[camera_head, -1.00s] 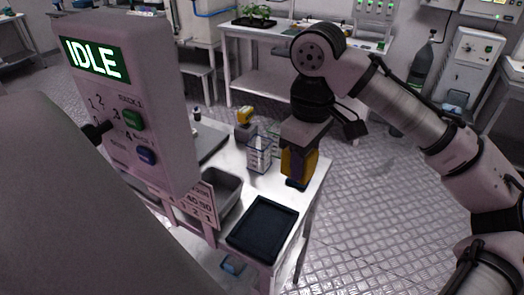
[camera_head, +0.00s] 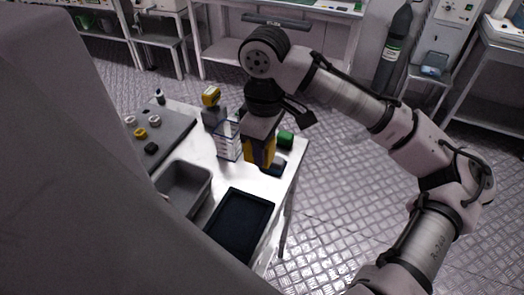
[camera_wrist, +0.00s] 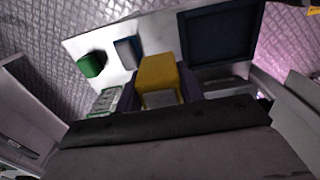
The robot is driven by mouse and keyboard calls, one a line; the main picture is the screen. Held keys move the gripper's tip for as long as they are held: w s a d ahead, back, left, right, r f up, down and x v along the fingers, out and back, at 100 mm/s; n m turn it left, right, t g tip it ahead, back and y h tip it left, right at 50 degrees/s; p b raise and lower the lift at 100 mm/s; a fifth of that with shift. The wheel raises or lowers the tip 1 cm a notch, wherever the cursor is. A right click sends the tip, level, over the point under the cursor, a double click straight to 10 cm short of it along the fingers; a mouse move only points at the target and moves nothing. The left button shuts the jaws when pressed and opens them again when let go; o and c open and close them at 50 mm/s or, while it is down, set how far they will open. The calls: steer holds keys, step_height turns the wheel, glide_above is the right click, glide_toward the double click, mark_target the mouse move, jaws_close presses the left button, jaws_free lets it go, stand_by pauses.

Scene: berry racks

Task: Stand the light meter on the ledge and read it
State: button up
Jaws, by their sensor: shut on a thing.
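A yellow object with a grey part, apparently the light meter (camera_head: 250,153), is held in my gripper (camera_head: 260,158). In the wrist view the yellow object (camera_wrist: 158,70) sits between the fingers of my gripper (camera_wrist: 160,90), which are shut on it. It is above the white table near its right edge; whether it touches the table, I cannot tell. Its display face is not readable. I cannot pick out the ledge with certainty.
The white table (camera_head: 224,179) holds a clear rack (camera_head: 228,142), a yellow-topped device (camera_head: 211,97), a green object (camera_head: 286,140), a dark blue block (camera_head: 274,168), a grey bin (camera_head: 184,188) and a black tray (camera_head: 240,224). A large grey shape (camera_head: 60,150) blocks the left. Floor is clear at right.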

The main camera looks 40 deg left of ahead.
step_height(320, 180, down, 9)
steer(key=shift+f+p, duration=0.15)
steer(key=shift+p, duration=0.2)
steer(key=shift+f, duration=0.25)
steer(key=o, duration=1.1)
steer(key=shift+c, duration=0.2)
steer(key=shift+r, duration=0.1)
